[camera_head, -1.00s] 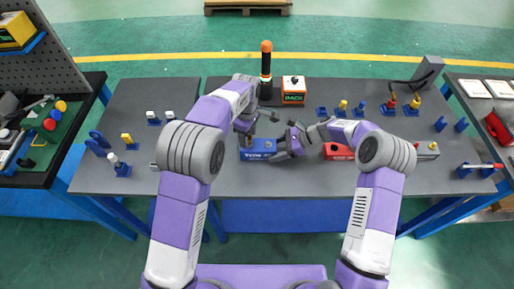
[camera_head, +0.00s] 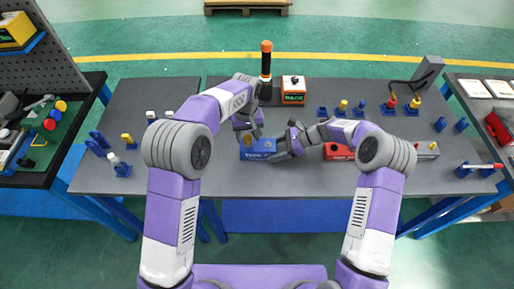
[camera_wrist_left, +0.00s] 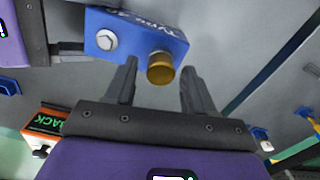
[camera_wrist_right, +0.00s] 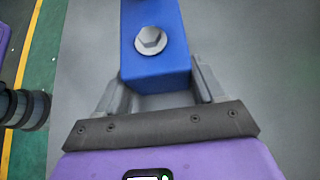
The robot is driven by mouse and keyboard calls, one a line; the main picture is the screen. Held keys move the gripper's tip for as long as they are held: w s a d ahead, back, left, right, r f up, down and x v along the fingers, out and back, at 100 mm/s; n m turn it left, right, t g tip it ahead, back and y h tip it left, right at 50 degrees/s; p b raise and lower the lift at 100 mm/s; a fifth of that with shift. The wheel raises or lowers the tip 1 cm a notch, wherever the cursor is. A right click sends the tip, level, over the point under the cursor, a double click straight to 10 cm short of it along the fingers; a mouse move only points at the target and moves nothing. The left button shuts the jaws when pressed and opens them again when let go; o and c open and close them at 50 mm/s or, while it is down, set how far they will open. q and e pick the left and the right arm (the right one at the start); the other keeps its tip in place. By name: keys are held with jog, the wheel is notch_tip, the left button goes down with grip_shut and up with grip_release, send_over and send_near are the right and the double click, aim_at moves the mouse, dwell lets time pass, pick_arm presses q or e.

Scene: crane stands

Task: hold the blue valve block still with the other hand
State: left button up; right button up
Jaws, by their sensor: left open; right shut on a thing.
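The blue valve block (camera_head: 258,152) lies on the grey table near the middle. It carries a brass knob (camera_wrist_left: 160,68) at one end and a silver hex bolt (camera_wrist_right: 150,40) at the other. My right gripper (camera_wrist_right: 158,88) is shut on the block's bolt end, one finger on each side. My left gripper (camera_wrist_left: 155,85) is open at the brass-knob end, with its fingers pointing at the block and the knob lying between and just beyond the tips. In the head view my left gripper (camera_head: 254,132) hangs over the block's far left part.
A red block (camera_head: 338,152) sits right of the blue one, partly behind my right arm. An orange box (camera_head: 293,91) and a dark post with an orange top (camera_head: 266,60) stand behind. Small blue stands (camera_head: 122,169) line both sides. The front middle of the table is clear.

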pick_arm(q)
jog(key=m, duration=0.8)
dwell(0.4)
grip_shut()
jog(key=shift+r, duration=0.1)
dwell(0.4)
jog(key=n, duration=0.4)
jog(key=shift+n, duration=0.6)
jog(key=shift+r, duration=0.1)
